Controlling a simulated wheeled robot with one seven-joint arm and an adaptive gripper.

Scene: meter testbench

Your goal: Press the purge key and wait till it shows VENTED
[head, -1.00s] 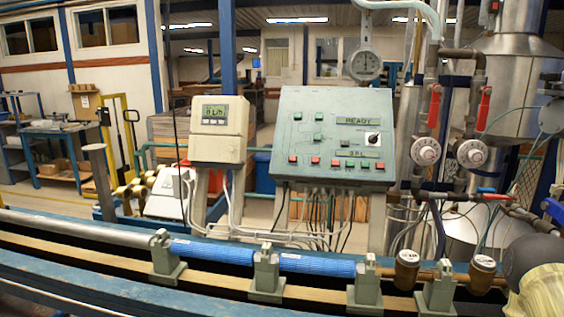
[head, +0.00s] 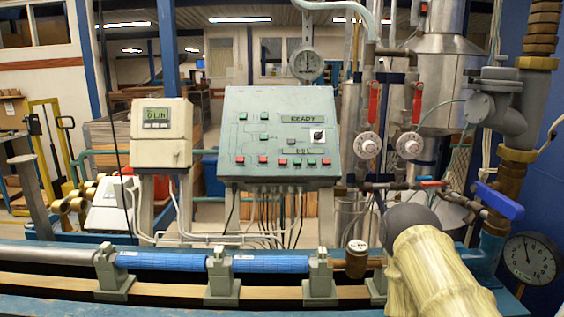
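The grey-green control panel (head: 235,105) stands behind the pipe bench, left of the picture's middle. Its upper display (head: 306,118) reads READY. A smaller display (head: 303,151) sits lower, and its text is too small to read surely. Several green and red keys (head: 262,160) run along the lower part, with more green keys above. A black rotary knob (head: 318,135) is at the right. The key labels are too small to read, so I cannot tell which is the purge key. My gripper is not in view.
A cream meter (head: 160,135) reading about 0 L/h stands left of the panel. Blue pipe sections (head: 270,264) in grey clamps cross the front. Red-handled valves (head: 374,103), pipework and a blue-handled valve (head: 499,201) are at the right. A round gauge (head: 530,259) is lower right.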

